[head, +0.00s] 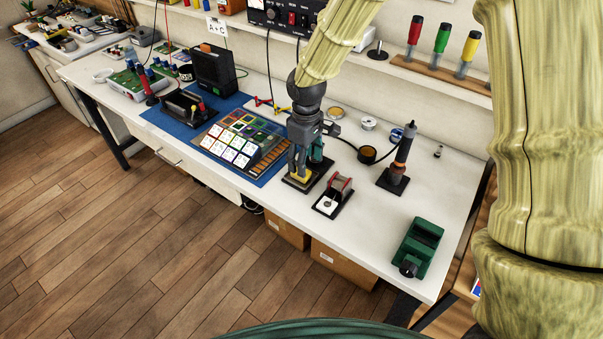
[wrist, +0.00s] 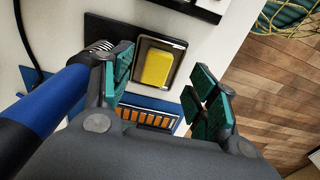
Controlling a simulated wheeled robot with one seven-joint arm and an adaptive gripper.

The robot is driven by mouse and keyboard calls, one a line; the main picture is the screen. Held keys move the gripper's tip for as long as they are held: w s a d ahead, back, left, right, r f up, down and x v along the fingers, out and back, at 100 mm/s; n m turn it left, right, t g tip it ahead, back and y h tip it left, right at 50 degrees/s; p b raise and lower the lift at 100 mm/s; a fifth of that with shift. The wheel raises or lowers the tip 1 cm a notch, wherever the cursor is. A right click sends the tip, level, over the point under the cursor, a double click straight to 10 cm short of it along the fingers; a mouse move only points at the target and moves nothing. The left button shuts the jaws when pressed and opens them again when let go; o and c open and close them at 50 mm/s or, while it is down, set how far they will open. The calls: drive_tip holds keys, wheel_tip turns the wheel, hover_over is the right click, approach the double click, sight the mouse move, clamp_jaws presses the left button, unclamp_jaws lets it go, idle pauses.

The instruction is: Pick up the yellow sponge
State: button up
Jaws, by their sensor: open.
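The yellow sponge (wrist: 157,68) lies in a shallow metal tray (wrist: 172,86) on a dark base in the wrist view. My gripper hides part of the stand there.
A blue-handled tool (wrist: 45,108) stands close beside my gripper in the wrist view. In the head view, a solder spool stand (head: 336,195) is just right of the gripper, and a card tray (head: 235,143) lies left on a blue mat.

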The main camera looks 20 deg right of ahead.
drive_tip(key=shift+w+a+f+p, duration=0.1)
drive_tip(key=shift+w+f+p, duration=0.05)
drive_tip(key=shift+f, duration=1.1)
drive_tip(key=shift+w+f+p, duration=0.15)
drive_tip(key=shift+f, duration=1.05)
drive_tip(key=c, duration=0.8)
